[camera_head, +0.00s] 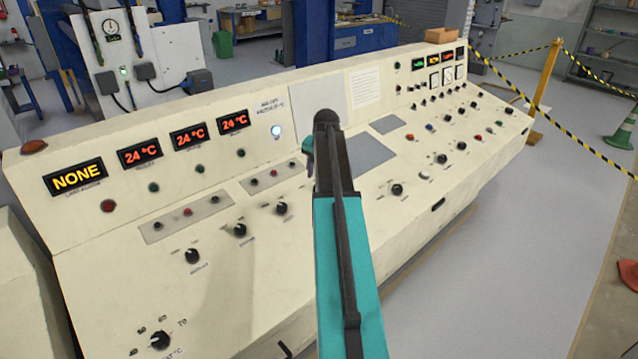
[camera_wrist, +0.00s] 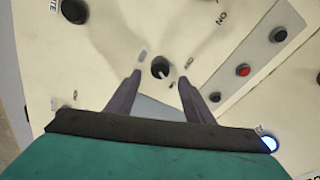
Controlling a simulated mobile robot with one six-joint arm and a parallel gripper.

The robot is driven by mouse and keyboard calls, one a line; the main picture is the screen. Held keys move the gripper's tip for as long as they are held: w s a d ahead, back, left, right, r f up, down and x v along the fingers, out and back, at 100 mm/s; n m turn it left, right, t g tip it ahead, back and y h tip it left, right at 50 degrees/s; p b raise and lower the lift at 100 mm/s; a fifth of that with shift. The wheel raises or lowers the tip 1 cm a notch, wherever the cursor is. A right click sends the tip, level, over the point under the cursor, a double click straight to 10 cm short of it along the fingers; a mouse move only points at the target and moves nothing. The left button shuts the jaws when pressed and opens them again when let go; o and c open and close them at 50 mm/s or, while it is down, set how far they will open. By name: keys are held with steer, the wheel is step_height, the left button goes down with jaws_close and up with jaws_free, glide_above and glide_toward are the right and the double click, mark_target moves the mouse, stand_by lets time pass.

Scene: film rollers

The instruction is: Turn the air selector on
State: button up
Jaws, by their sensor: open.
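My gripper (camera_wrist: 160,95) is open in the wrist view, its two dark fingers spread and empty. A small dark round selector knob (camera_wrist: 159,67) with a pale pointer mark lies on the cream console between and just past the fingertips. Small labels around it are too blurred to read, so I cannot confirm from them that it is the air selector. In the head view my teal arm reaches over the console and hides the spot under its end. The left display (camera_head: 76,177) reads NONE.
The console (camera_head: 230,290) carries several knobs, including one left of my arm (camera_head: 281,208). A strip with red and black buttons (camera_wrist: 242,70) lies right of the knob in the wrist view. A lit blue-white lamp (camera_head: 277,130) is on the back panel. Striped barrier tape (camera_head: 590,148) hangs at the right.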

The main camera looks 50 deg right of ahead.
steer(key=b+v, duration=0.2)
steer(key=v, duration=0.7)
steer(key=shift+r, duration=0.15)
stand_by(0.5)
